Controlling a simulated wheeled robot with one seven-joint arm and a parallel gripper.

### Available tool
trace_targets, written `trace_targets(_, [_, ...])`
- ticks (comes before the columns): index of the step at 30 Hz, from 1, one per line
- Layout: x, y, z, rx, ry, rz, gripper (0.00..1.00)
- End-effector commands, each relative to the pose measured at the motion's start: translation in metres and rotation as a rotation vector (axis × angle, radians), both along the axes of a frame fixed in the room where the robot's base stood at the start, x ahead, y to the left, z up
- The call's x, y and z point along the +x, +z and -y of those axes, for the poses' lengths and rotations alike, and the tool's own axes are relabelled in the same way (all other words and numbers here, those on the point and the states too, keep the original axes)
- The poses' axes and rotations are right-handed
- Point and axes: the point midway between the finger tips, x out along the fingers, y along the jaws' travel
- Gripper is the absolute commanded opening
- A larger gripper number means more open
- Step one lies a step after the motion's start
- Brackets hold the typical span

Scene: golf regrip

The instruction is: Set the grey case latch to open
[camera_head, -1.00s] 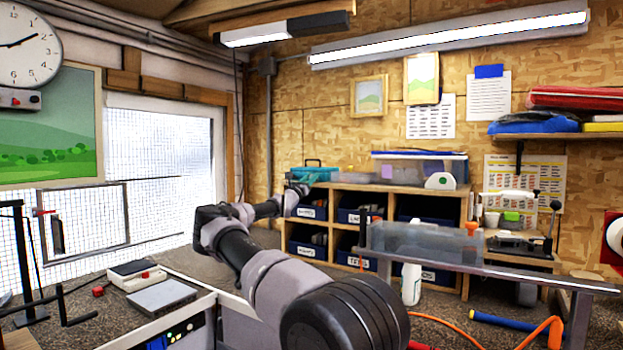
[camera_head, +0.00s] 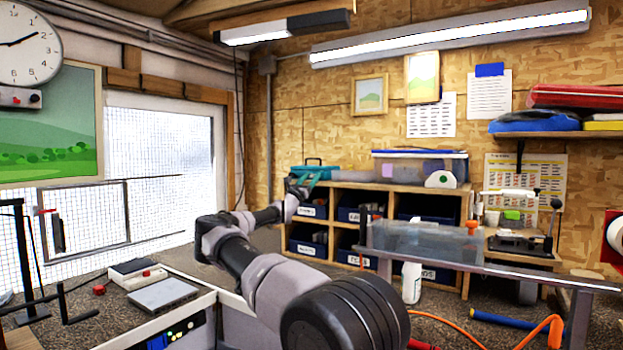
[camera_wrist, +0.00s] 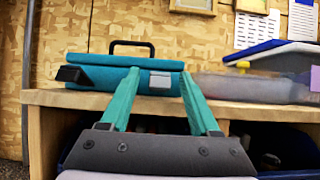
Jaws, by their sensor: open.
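The teal case (camera_wrist: 101,74) lies on top of the wooden shelf unit, with a black handle (camera_wrist: 132,46) at its back. It shows in the head view (camera_head: 318,168) at the left end of the shelf top, partly behind my gripper. The grey latch (camera_wrist: 160,83) is on the case's front face, right of its middle. My gripper (camera_wrist: 158,85) is open, its two teal fingers pointing at the case's front with the latch between the tips in the wrist view. I cannot tell whether the fingers touch the case. A black block (camera_wrist: 72,75) is at the case's left end.
A grey box (camera_wrist: 250,88) sits right of the case, with a blue-lidded clear bin (camera_head: 425,165) on the same shelf top. Labelled blue bins (camera_head: 307,211) fill the compartments below. A grey bench (camera_head: 500,270) stands to the right.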

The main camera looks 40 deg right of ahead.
Motion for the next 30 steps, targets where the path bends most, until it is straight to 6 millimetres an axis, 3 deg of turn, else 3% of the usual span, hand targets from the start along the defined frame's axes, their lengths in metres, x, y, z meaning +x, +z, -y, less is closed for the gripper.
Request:
trace_targets(9, [-0.02,-0.032,-0.05,0.0,0.001,-0.003,0.62])
trace_targets(15, [-0.03,-0.046,-0.073,-0.001,0.001,0.0,0.62])
trace_targets(30, [-0.033,-0.051,-0.08,0.0,0.0,0.0,0.62])
